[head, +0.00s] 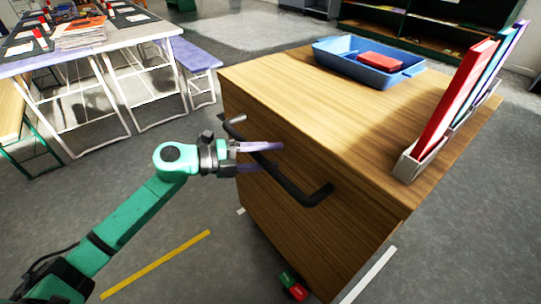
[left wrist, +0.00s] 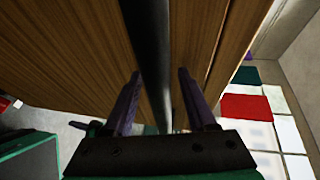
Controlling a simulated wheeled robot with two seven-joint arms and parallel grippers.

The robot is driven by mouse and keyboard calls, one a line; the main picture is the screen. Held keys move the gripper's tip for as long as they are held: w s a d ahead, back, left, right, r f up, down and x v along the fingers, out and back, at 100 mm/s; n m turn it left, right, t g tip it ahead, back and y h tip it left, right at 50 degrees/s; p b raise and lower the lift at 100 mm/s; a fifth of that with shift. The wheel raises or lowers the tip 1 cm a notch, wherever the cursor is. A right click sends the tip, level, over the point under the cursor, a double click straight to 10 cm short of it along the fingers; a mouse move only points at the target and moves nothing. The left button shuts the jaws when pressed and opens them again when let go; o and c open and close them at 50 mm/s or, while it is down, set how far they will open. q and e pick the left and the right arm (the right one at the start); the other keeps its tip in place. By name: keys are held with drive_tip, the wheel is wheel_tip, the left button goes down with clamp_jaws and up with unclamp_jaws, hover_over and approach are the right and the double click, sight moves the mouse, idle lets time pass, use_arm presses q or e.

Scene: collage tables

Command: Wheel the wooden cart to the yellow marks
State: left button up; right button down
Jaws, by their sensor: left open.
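The wooden cart (head: 300,190) stands in the middle right of the head view. A dark bar handle (head: 293,185) runs across its near side and also shows in the left wrist view (left wrist: 149,50). My left gripper (head: 280,158) is open at the handle. In the left wrist view my left gripper (left wrist: 158,85) has its two purple fingers apart, with the bar passing between them; I cannot tell if they touch it. A yellow mark (head: 155,265) lies on the floor at lower left, apart from the cart. My right gripper is out of view.
A blue tray (head: 340,58) with a red object and a holder (head: 408,165) with upright books stand on the cart top. A small red-and-green piece (head: 293,287) is at its foot. A white strip (head: 372,273) lies beside it. Tables (head: 118,36) and a bench (head: 197,54) stand upper left.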

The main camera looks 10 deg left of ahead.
use_arm(q)
drive_tip(key=shift+w+d, duration=0.15)
drive_tip(key=shift+d, duration=0.1)
clamp_jaws()
drive_tip(key=shift+f, duration=0.1)
idle(1.2)
